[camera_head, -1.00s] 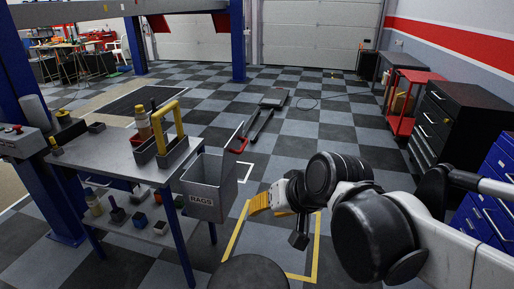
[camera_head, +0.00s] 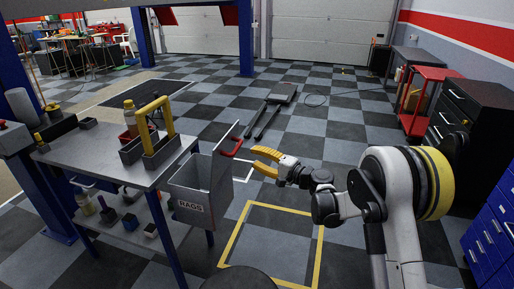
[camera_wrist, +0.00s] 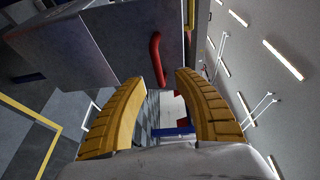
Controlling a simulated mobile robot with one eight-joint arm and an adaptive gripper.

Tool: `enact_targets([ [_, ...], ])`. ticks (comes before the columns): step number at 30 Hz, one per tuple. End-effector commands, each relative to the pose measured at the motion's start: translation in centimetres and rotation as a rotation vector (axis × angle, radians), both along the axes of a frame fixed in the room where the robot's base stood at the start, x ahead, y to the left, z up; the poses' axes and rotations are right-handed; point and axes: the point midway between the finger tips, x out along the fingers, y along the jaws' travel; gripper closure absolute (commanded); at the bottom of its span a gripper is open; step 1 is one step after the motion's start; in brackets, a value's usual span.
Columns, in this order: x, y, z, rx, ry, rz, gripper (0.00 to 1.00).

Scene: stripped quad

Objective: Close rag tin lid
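The rag tin (camera_head: 201,190) is a grey bin marked RAGS at the right end of the workbench. Its lid (camera_head: 225,143) stands up, open, with a red handle (camera_head: 233,148) on its right face. My gripper (camera_head: 256,160), with yellow fingers, is just right of the handle, apart from it and pointing toward it. In the wrist view, the red handle (camera_wrist: 157,58) shows ahead between and just beyond the open fingers (camera_wrist: 160,80), with the grey lid (camera_wrist: 125,30) behind it. Nothing is between the fingers.
The workbench (camera_head: 95,155) carries a grey caddy (camera_head: 160,153) with a yellow handle, and bottles and small boxes stand on its lower shelf. A yellow floor outline (camera_head: 232,242) lies right of the tin. A red cart (camera_head: 425,100) and dark cabinets stand at the right.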

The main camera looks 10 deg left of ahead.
Motion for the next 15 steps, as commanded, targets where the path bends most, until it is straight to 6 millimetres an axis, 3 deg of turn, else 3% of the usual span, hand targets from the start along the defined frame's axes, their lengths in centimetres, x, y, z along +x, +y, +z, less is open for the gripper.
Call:
enact_targets([
  [8, 1.1, 1.8, -1.3, 0.044, 0.007, 0.005, 0.62],
  [15, 3.4, 5.8, -1.6, 0.042, 0.007, 0.005, 0.62],
])
